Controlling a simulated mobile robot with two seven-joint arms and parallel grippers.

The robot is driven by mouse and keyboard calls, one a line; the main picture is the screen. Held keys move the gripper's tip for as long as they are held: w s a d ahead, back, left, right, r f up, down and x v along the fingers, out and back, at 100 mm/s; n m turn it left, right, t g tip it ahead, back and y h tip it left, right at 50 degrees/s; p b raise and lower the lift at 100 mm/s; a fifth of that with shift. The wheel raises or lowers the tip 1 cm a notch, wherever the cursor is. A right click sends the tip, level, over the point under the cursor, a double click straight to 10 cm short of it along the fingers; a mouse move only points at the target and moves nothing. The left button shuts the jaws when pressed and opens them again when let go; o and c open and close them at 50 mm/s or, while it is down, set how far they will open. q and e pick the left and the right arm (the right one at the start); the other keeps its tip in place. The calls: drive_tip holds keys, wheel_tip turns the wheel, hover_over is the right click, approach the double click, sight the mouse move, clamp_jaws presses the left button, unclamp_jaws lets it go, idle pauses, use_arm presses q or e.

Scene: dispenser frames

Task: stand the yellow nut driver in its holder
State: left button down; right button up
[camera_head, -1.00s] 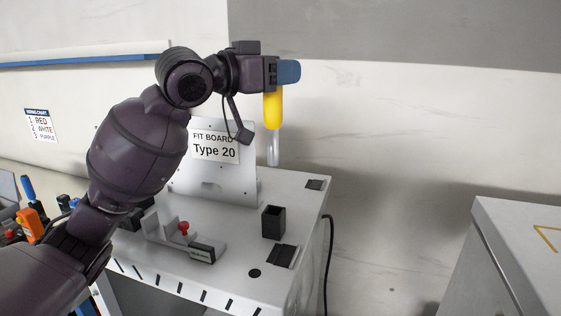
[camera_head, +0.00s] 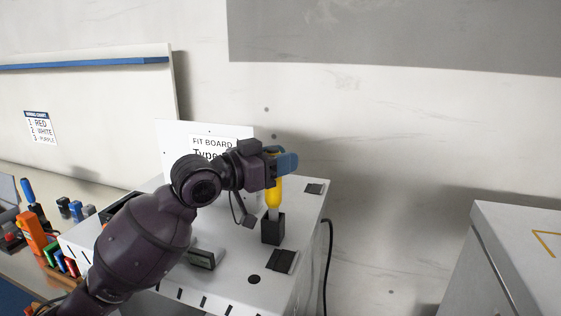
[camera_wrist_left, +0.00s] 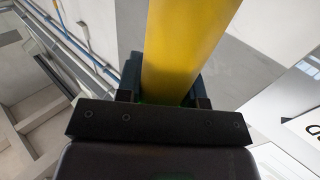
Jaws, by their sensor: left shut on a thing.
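The yellow nut driver (camera_head: 274,194) hangs upright from my left gripper (camera_head: 283,165), which is shut on its handle. Its yellow handle (camera_wrist_left: 184,45) fills the middle of the left wrist view, between the jaws. The black square holder (camera_head: 273,230) stands on the white bench top, directly below the handle. The driver's grey shaft (camera_head: 273,213) is at the holder's mouth, and its lower end is hidden, seemingly inside the holder. My right gripper is not in view.
The FIT BOARD sign plate (camera_head: 180,145) stands behind my left arm. A black flat pad (camera_head: 284,260) lies in front of the holder on the bench top (camera_head: 240,275). Coloured tools and parts lie at far left. A separate white cabinet (camera_head: 520,235) stands at right.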

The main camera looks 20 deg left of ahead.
use_arm(q)
drive_tip(key=shift+f, duration=0.5)
drive_tip(key=c, duration=0.8)
unclamp_jaws()
drive_tip(key=shift+o, duration=0.2)
drive_tip(key=shift+s+a, duration=0.35)
drive_tip(key=b+v, duration=0.2)
drive_tip(key=v, duration=0.9)
drive_tip(key=shift+b, duration=0.4)
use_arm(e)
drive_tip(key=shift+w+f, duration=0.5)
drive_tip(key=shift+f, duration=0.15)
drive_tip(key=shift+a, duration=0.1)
